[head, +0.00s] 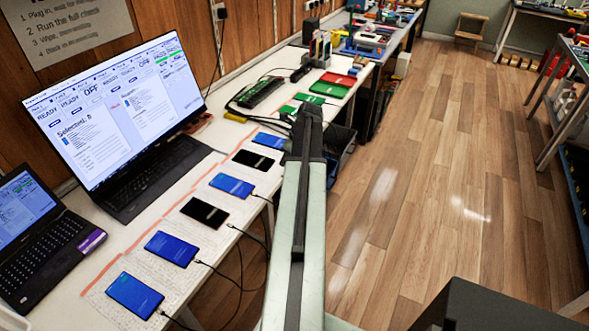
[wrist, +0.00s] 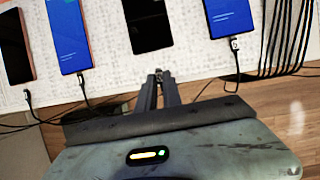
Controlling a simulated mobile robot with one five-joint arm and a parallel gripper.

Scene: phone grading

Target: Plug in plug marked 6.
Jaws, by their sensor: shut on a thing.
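In the wrist view my gripper (wrist: 159,78) is shut on a small dark plug (wrist: 158,72), mostly hidden between the fingertips; no number is readable on it. It points at the near end of a black-screened phone (wrist: 150,22), with a small gap between them. That phone shows no cable in its near end. It also lies in the head view (head: 253,160), left of my arm. Blue-screened phones on its left (wrist: 68,35) and right (wrist: 228,15) have cables at their near ends, as does another black phone (wrist: 14,48). The head view does not show my fingertips.
Several cables (wrist: 285,38) hang at the right of the wrist view. The white bench (head: 185,268) carries the phone row, a large laptop (head: 150,178) and a smaller laptop (head: 50,238). Green and red items (head: 333,84) lie farther back.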

